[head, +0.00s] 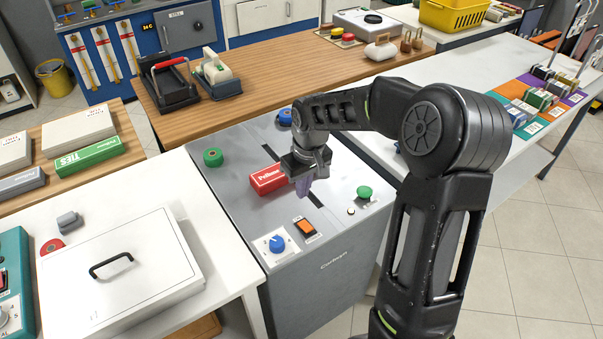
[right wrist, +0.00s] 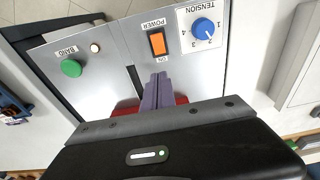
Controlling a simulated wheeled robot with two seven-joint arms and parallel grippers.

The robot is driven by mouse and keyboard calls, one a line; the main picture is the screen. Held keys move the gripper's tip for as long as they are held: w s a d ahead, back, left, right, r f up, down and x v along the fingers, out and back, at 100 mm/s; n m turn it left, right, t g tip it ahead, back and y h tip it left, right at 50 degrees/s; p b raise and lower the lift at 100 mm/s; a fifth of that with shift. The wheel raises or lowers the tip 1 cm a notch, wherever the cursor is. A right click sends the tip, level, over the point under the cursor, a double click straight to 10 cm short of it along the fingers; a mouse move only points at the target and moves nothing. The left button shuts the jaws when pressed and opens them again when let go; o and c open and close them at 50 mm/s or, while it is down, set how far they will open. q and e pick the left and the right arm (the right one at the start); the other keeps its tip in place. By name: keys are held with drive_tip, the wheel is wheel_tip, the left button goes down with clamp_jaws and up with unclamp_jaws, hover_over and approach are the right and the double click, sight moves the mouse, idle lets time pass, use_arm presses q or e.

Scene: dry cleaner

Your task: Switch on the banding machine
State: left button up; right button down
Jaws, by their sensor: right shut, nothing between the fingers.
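The banding machine (head: 340,255) is a grey floor-standing cabinet in the middle of the head view. Its orange power switch (head: 305,228) sits near the front edge of the top; in the right wrist view the switch (right wrist: 157,43) shows between the labels POWER and ON. A blue tension knob (head: 276,243) is left of it, and a green band button (head: 364,192) is to the right. My right gripper (head: 303,190) is shut and empty above the top, apart from the switch; its fingertips (right wrist: 157,80) point toward the switch in the wrist view. My left gripper is out of view.
A red box (head: 268,179) lies on the machine top beside my right gripper. A green knob (head: 213,157) and a blue knob (head: 285,117) stand farther back. A white lidded box (head: 120,270) is on the left table. A wooden counter (head: 250,95) runs behind.

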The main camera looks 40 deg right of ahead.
drive_tip(key=shift+w+r, duration=0.25)
drive_tip(key=shift+r, duration=0.9)
drive_tip(key=shift+w+r, duration=0.2)
drive_tip(key=shift+r, duration=0.95)
